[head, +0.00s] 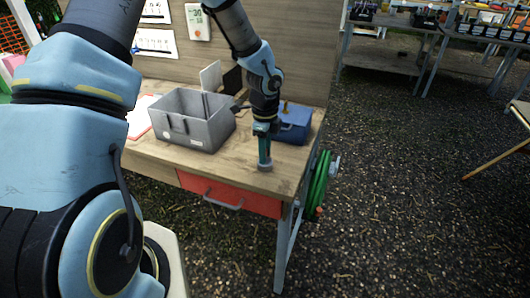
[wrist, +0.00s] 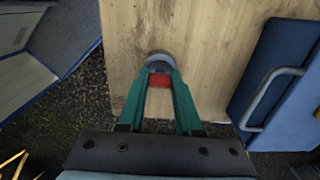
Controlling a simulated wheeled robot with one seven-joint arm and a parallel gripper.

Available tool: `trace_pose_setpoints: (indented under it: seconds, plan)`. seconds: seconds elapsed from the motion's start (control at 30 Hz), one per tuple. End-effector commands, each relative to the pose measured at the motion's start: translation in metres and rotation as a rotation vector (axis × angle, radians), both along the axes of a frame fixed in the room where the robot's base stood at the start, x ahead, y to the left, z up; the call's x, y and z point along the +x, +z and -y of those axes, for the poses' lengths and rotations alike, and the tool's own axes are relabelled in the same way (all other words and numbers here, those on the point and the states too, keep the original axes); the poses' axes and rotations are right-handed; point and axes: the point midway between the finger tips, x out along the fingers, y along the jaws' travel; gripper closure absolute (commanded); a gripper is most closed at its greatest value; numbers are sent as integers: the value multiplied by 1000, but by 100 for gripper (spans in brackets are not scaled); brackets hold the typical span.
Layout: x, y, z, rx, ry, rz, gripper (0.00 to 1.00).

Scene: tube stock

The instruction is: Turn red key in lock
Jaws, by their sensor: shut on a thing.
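The red key (wrist: 160,81) shows as a small red patch between the teal fingers of my gripper (wrist: 160,73) in the wrist view. The gripper is shut on it. The lock (wrist: 158,57) appears as a round grey piece at the fingertips, on the wooden tabletop. In the head view my gripper (head: 264,149) points straight down over the grey round base of the lock (head: 265,167), near the table's front right edge. The fingers hide the key there. How far the key sits in the lock, and its turn angle, I cannot tell.
A grey open crate (head: 190,135) stands left of my gripper on the table (head: 235,172). A blue box with a handle (head: 293,127) is close behind on the right, also in the wrist view (wrist: 283,75). A red drawer (head: 230,197) and green hose reel (head: 318,183) are below.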

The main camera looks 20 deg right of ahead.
Motion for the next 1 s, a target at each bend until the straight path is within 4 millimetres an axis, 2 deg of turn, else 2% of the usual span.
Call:
trace_pose_setpoints:
  seconds: [0.03,0.33,0.67,0.77,1.0]
  plan:
    - [0,0,0,0,-1,0,64]
    - [0,0,0,0,-2,0,32]
    - [1,5,0,-1,-2,1,32]
    - [1,16,1,-3,0,3,32]
    - [2,64,0,-3,1,5,32]
